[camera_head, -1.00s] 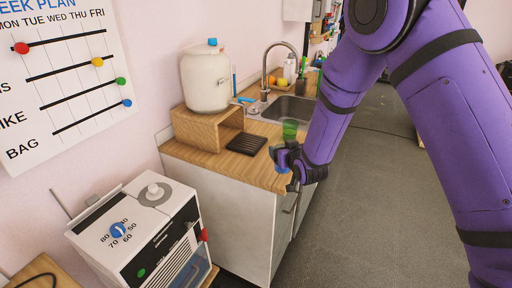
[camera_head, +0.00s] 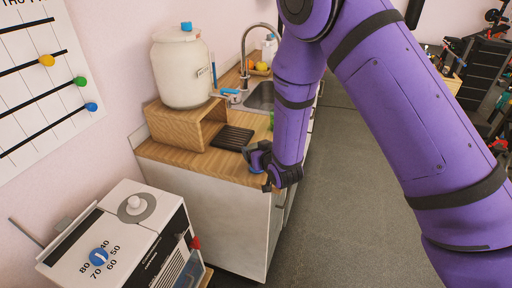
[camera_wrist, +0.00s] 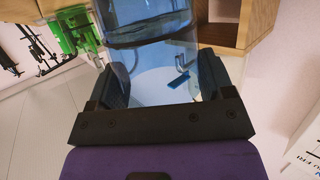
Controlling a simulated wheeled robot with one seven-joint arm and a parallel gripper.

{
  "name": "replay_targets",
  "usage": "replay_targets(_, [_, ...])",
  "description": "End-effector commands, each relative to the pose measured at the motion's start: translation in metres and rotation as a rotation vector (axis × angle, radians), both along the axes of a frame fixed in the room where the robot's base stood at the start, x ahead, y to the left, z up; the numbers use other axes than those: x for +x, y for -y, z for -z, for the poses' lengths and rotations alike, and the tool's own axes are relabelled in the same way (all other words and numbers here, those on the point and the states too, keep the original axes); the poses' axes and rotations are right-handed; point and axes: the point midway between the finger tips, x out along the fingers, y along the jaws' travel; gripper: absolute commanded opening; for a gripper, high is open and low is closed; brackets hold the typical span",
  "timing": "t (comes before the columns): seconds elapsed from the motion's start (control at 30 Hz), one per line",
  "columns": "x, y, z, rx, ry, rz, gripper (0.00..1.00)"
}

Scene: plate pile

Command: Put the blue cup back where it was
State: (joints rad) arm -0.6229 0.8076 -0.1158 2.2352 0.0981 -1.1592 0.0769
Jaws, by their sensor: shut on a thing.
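The blue cup (camera_wrist: 150,60) is see-through and fills the space between the fingers in the wrist view. My gripper (camera_wrist: 160,90) is shut on it. In the head view my gripper (camera_head: 262,163) is at the right front edge of the wooden counter (camera_head: 205,163), right of the black slatted mat (camera_head: 232,138). Only a sliver of the cup shows there, and I cannot tell its height above the counter. A green cup (camera_head: 271,121) is mostly hidden behind my arm.
A white dispenser (camera_head: 183,72) with a blue tap stands on a wooden box (camera_head: 180,126) behind the mat. The sink (camera_head: 262,96) and tap (camera_head: 245,60) are farther back. A white machine (camera_head: 125,235) stands at front left.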

Motion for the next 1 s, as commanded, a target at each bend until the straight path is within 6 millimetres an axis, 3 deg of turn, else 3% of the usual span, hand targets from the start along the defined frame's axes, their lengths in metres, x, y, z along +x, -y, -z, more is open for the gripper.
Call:
replay_targets(0.27, [0.0,0.0,0.002,0.0,0.0,0.0,0.44])
replay_targets(0.3, [0.0,0.0,0.002,0.0,0.0,0.0,0.81])
replay_targets(0.4, [0.0,0.0,0.002,0.0,0.0,0.0,1.0])
replay_targets(0.73, [-0.004,0.001,-0.002,0.001,0.0,0.0,1.0])
replay_targets(1.0, [-0.045,0.02,-0.016,0.0,-0.001,0.0,1.0])
